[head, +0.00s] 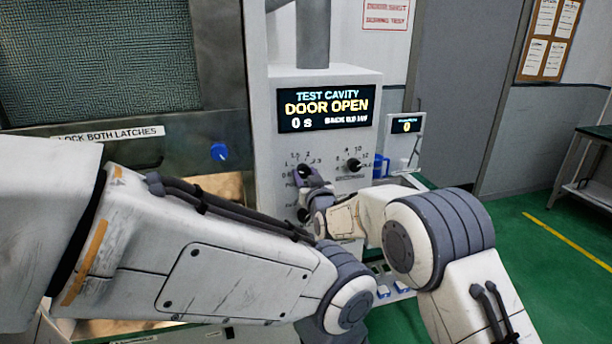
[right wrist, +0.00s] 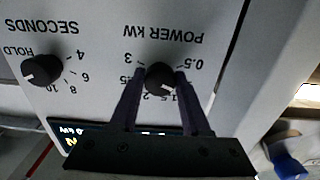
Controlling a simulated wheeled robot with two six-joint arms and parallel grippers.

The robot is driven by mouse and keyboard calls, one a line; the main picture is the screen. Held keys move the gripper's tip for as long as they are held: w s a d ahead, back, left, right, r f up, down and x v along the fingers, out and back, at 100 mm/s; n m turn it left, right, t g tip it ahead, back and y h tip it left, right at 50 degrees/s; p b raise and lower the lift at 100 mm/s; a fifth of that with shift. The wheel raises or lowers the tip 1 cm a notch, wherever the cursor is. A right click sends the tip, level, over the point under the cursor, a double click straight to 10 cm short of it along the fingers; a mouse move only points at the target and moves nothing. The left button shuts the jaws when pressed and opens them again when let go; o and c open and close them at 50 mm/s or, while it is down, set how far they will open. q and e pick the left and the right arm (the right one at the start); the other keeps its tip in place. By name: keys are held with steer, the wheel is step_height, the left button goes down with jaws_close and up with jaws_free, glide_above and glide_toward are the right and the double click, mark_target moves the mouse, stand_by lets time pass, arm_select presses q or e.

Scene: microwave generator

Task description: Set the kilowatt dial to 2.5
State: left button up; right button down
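The kilowatt dial (right wrist: 160,78) is a round black knob under the POWER KW label, upside down in the right wrist view. Its white pointer mark faces down in that view, near the 1.5 to 2 marks; the exact setting is hard to read. My right gripper (right wrist: 160,74) has one finger on each side of the dial, and both seem to touch it. In the head view my right gripper (head: 310,178) is at the left knob of the control panel (head: 270,150) and covers most of that dial. My left arm crosses the foreground; its gripper is not seen.
The seconds dial (head: 353,165) sits close to the right of the kilowatt dial in the head view. The display (head: 325,107) above reads DOOR OPEN, 0 s. A blue knob (head: 219,152) is at left. Green floor (head: 550,235) is open at right.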

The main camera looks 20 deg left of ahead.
steer(key=shift+f+m+b, duration=0.2)
steer(key=shift+m+b, duration=0.1)
steer(key=shift+b, duration=0.45)
steer(key=m+b, duration=0.6)
steer(key=b, duration=0.3)
steer(key=shift+f+m+b, duration=0.1)
steer(key=shift+m+b, duration=0.2)
steer(key=shift+b, duration=0.1)
steer(key=m+b, duration=0.8)
steer(key=b, duration=0.1)
steer(key=m+b, duration=0.1)
steer(key=m, duration=0.1)
steer(key=shift+r+m+b, duration=0.2)
steer(key=shift+m+b, duration=0.1)
steer(key=shift+m, duration=0.1)
steer(key=m+b, duration=0.1)
steer(key=m, duration=0.1)
steer(key=shift+r+m, duration=0.1)
steer(key=shift+m, duration=0.3)
steer(key=m+b, duration=0.1)
steer(key=m, duration=0.4)
steer(key=shift+r+m, duration=0.1)
steer(key=shift+m, duration=0.3)
